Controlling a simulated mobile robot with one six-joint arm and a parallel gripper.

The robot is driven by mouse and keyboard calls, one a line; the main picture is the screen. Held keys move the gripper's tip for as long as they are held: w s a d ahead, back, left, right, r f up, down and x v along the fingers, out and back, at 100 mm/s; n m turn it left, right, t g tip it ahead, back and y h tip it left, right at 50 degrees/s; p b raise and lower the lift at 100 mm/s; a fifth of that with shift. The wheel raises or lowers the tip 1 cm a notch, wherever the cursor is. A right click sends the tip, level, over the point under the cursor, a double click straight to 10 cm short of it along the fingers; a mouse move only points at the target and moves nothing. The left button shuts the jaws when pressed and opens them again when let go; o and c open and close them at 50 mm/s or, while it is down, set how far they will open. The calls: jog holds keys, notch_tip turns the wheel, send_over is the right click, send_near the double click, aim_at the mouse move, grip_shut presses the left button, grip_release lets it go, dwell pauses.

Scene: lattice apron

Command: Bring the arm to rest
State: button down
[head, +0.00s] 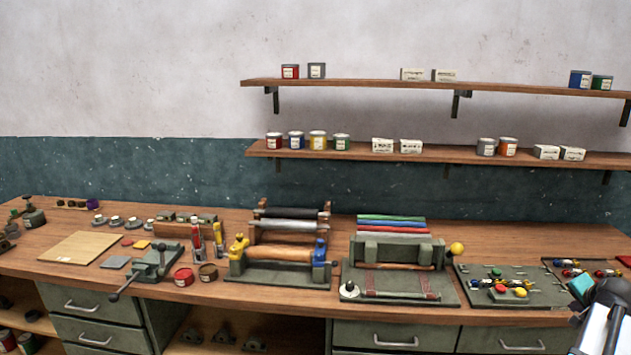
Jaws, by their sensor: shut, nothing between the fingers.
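Part of my arm (605,320) shows at the lower right corner, a dark rounded joint with a pale grey link and a teal end piece. It stands in front of the right end of the wooden workbench (130,222). The rest of the arm is cut off by the picture edge.
The bench carries a board (80,247), a clamp (150,262), a roller stand (280,268), a press (400,280) and a tool tray (505,290). Two wall shelves (400,152) hold tins and small boxes. Drawers (95,310) sit below. The air above the bench is mostly clear.

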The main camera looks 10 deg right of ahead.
jog(key=w+a+f+n+g+y+b, duration=0.15)
jog(key=w+a+f, duration=0.25)
jog(key=a+f, duration=0.55)
jog(key=w+a+f+n+y, duration=0.25)
jog(key=w+a+f, duration=0.25)
jog(key=a+f, duration=0.45)
jog(key=a+f+n+g+y+b, duration=0.2)
jog(key=a+f+n+g, duration=0.15)
jog(key=a+f, duration=1.45)
jog(key=s+a+f+n+g+y, duration=0.1)
jog(key=s+a+f+n, duration=0.1)
jog(key=s+a+f, duration=0.35)
jog(key=s+a+f+n+g+b, duration=0.1)
jog(key=s+a+f+n, duration=0.1)
jog(key=a, duration=0.7)
jog(key=s+a+f+n+g+y, duration=0.1)
jog(key=s+a+f+g, duration=0.2)
jog(key=a, duration=0.4)
jog(key=s+a+f+n+g+h+b, duration=0.1)
jog(key=s+a+f+n, duration=0.1)
jog(key=s+a, duration=0.3)
jog(key=s+a+f+n+g, duration=0.1)
jog(key=s+a+f+n, duration=0.2)
jog(key=s, duration=0.9)
notch_tip(320, 180, down, 2)
jog(key=shift+s+a+f+g+h+b, duration=0.1)
jog(key=shift+s+a+g+h+b, duration=0.2)
jog(key=shift+a, duration=0.8)
